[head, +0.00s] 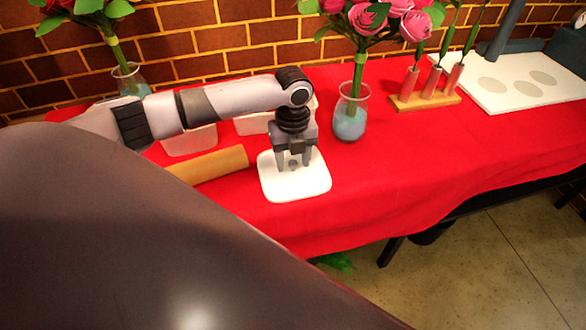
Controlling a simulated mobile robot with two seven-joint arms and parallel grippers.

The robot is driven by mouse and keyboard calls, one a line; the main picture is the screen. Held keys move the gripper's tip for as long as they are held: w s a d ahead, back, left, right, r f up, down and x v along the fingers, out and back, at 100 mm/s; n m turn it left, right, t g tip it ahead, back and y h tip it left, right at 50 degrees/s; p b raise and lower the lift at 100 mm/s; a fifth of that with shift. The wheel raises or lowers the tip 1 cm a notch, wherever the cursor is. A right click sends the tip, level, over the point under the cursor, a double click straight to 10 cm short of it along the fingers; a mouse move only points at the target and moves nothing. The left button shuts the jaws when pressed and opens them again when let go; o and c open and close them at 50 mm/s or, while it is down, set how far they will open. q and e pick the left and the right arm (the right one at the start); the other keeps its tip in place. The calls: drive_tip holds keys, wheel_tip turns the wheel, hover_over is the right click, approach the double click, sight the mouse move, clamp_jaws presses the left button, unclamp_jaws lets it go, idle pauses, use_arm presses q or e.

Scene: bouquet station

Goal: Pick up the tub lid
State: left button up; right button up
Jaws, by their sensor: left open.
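The tub lid (294,185) is a white rounded square lying flat on the red-covered table, near its front edge. My left gripper (293,163) points down over the back half of the lid, with its two fingers apart. I cannot tell whether the fingertips touch the lid. Nothing shows between the fingers except the lid's white surface. My right gripper is not in view.
A tan roll (208,166) lies just left of the lid. White tubs (190,138) stand behind, partly hidden by my left arm. A glass vase (350,122) with pink flowers stands behind right. A wooden tube rack (426,101) and white board (510,88) lie farther right.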

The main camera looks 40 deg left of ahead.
use_arm(q)
clamp_jaws()
drive_tip(key=shift+r, duration=0.1)
